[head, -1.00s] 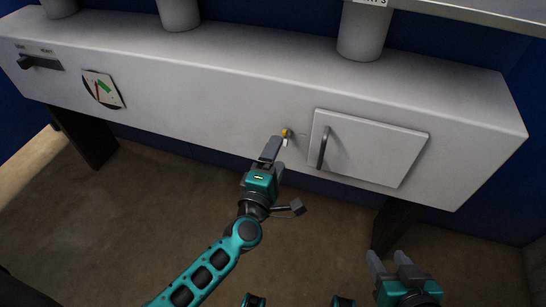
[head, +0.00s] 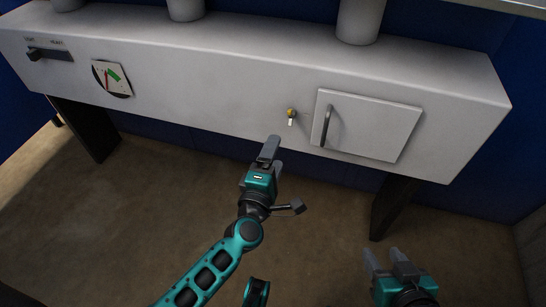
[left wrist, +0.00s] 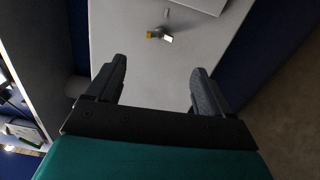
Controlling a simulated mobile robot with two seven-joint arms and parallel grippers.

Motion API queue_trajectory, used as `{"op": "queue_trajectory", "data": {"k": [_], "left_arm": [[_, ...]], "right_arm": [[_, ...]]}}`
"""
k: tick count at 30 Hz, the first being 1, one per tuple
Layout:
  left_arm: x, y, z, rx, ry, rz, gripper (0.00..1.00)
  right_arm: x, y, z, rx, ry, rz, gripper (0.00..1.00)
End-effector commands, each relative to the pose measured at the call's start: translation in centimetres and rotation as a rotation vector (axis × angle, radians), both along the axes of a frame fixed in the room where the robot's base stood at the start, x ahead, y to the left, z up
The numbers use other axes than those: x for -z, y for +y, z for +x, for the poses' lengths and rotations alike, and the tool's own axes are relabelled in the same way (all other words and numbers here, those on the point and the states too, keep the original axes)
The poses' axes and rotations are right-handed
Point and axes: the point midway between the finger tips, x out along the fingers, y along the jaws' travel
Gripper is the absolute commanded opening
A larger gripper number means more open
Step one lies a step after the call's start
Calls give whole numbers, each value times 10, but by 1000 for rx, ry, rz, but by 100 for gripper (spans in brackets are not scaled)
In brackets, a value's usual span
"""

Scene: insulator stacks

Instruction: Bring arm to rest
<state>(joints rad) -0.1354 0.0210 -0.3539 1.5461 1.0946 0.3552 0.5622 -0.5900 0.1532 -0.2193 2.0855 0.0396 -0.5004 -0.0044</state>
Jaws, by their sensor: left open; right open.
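My left gripper (head: 270,152) is open and empty in the head view, in front of and below the white cabinet (head: 220,85). In the left wrist view its two fingers (left wrist: 158,88) stand apart with nothing between them. A small yellow lock with a white tag (head: 291,115) sits on the cabinet front, up and right of the left fingertips and apart from them. It also shows beyond the fingers in the left wrist view (left wrist: 158,34). My right gripper (head: 386,262) is open and empty at the lower right of the head view.
A closed door (head: 375,128) with a dark handle (head: 327,125) is right of the lock. A gauge (head: 112,78) and a lever switch (head: 48,55) are at the left. Dark legs (head: 392,207) hold up the cabinet. The brown floor below is clear.

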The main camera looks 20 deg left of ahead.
Motion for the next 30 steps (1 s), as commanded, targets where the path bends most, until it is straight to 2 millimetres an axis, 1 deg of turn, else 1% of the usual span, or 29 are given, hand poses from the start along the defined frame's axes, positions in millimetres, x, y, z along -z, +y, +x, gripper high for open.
{"op": "queue_trajectory", "data": {"k": [9,11,13,14,17,18,20,21,23,24,26,27,29,30], "left_arm": [[0,0,-1,5,0,9,81],[-1,-2,-4,24,-2,46,81],[-1,-6,-14,71,-2,139,81],[-1,-8,-19,100,-3,199,81],[2,-16,-45,224,4,472,81],[6,-18,-58,280,12,603,81],[12,-18,-77,358,28,801,81],[17,-16,-89,407,42,928,81],[24,-10,-106,476,69,1111,81],[28,-4,-117,518,90,1228,81],[35,8,-134,580,129,1396,81],[38,17,-144,619,157,1506,81],[42,33,-160,674,206,1664,81],[21,33,-157,666,205,1654,81]], "right_arm": [[0,0,0,0,-1,0,50],[-1,0,1,0,-1,0,50],[-1,0,1,0,-2,1,50],[-1,0,1,1,-2,1,50],[-2,1,1,2,-3,3,50],[-2,1,2,2,-4,4,50],[-3,1,2,4,-4,6,50],[-3,2,2,5,-5,8,50],[-3,2,2,6,-5,10,50],[-3,2,2,6,-5,10,50],[-3,2,2,6,-6,11,50],[-4,2,2,6,-6,11,50],[-4,2,2,6,-6,11,50],[-27,2,2,7,-3,9,50]]}}
